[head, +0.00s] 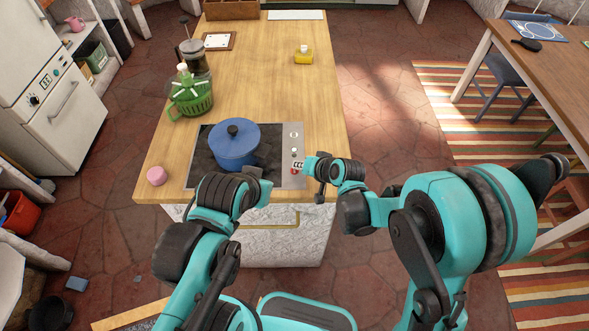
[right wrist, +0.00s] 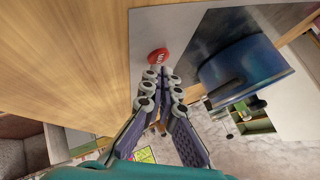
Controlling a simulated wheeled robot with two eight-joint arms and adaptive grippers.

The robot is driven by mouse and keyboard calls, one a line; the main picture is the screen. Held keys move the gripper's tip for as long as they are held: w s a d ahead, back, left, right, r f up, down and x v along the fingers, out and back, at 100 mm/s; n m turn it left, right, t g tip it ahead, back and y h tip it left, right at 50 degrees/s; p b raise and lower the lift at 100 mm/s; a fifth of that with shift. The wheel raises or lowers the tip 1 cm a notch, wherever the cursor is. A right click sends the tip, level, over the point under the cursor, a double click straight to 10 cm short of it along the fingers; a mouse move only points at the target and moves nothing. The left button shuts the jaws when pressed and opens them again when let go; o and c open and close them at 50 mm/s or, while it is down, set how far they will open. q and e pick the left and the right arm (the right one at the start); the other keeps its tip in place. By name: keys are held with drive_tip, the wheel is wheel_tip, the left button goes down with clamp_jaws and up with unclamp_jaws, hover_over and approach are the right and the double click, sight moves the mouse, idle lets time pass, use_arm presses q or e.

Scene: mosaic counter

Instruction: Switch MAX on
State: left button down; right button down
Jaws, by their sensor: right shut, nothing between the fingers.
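The hob (head: 208,178) is set into the wooden counter, with a pale control strip (head: 296,140) along its right side. A red button with white lettering, apparently MAX, (right wrist: 158,55) shows on the pale panel in the right wrist view. My right gripper (head: 300,166) is shut and empty at the control strip. Its fingertips (right wrist: 161,74) are just short of the red button in the wrist view; I cannot tell if they touch it. My left gripper (head: 258,172) is by the hob's front edge, and its fingers are not clear enough to judge.
A blue pot (head: 234,148) with a dark lid knob stands on the hob, close to both grippers. A pink object (head: 157,176) lies at the counter's front left. A green basket (head: 192,98) and a yellow item (head: 304,55) stand farther back.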

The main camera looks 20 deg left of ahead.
wheel_tip(320, 180, up, 6)
drive_tip(key=p, duration=0.4)
idle(0.3)
idle(0.3)
drive_tip(key=s+d+r+t+h+b, duration=0.1)
drive_tip(key=s+d+r+h+b, duration=0.15)
drive_tip(key=d, duration=0.55)
drive_tip(key=s+d+r+h+b, duration=0.1)
drive_tip(key=s+d+r, duration=0.15)
drive_tip(key=d, duration=0.65)
drive_tip(key=s+d+m+h+b, duration=0.1)
drive_tip(key=s+d+h+b, duration=0.2)
drive_tip(key=s+d, duration=0.8)
drive_tip(key=d, duration=0.3)
drive_tip(key=shift+s+d+f+t+h, duration=0.15)
drive_tip(key=shift+s+f+t+h, duration=0.15)
drive_tip(key=shift+s+h, duration=0.05)
